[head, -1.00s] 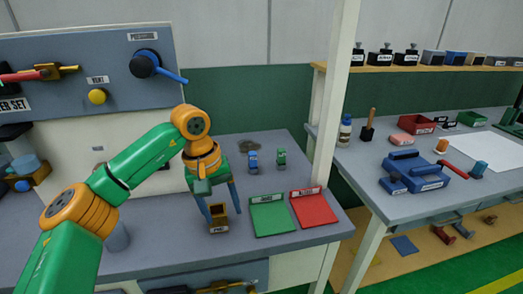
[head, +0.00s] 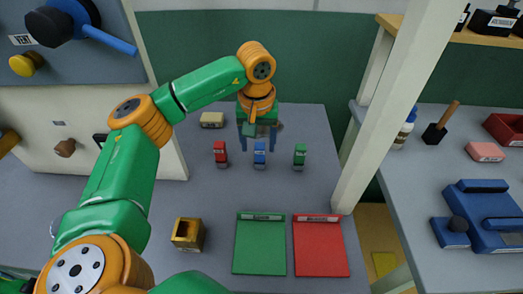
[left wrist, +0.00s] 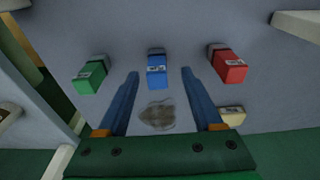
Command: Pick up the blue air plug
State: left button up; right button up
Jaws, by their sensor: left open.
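The blue air plug (head: 259,153) stands on the grey bench between a red plug (head: 220,153) and a green plug (head: 299,156). My left gripper (head: 258,146) is over the blue plug in the head view, its fingers pointing down. In the left wrist view the blue plug (left wrist: 156,68) lies just beyond the gap between the open blue fingers of my left gripper (left wrist: 158,72), with nothing held. The green plug (left wrist: 90,74) is left of the fingers and the red plug (left wrist: 228,64) is right of them. My right gripper is not in view.
A green tray (head: 260,248) and a red tray (head: 320,250) lie near the front, with a yellow-brown open box (head: 188,234) to their left. A beige block (head: 212,119) lies behind the plugs. A white post (head: 395,100) stands at right.

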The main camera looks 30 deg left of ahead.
aim_at(260, 145)
pick_arm(q)
jog(key=shift+w+f, duration=0.15)
jog(key=shift+f, duration=0.5)
jog(key=shift+w+f, duration=0.15)
jog(key=shift+f, duration=0.45)
jog(key=shift+w+f, duration=0.2)
jog(key=shift+w, duration=0.1)
jog(key=shift+s+r, duration=0.15)
jog(key=shift+s, duration=0.05)
jog(key=c, duration=1)
jog(key=shift+w, duration=0.1)
grip_shut()
jog(key=shift+r, duration=0.1)
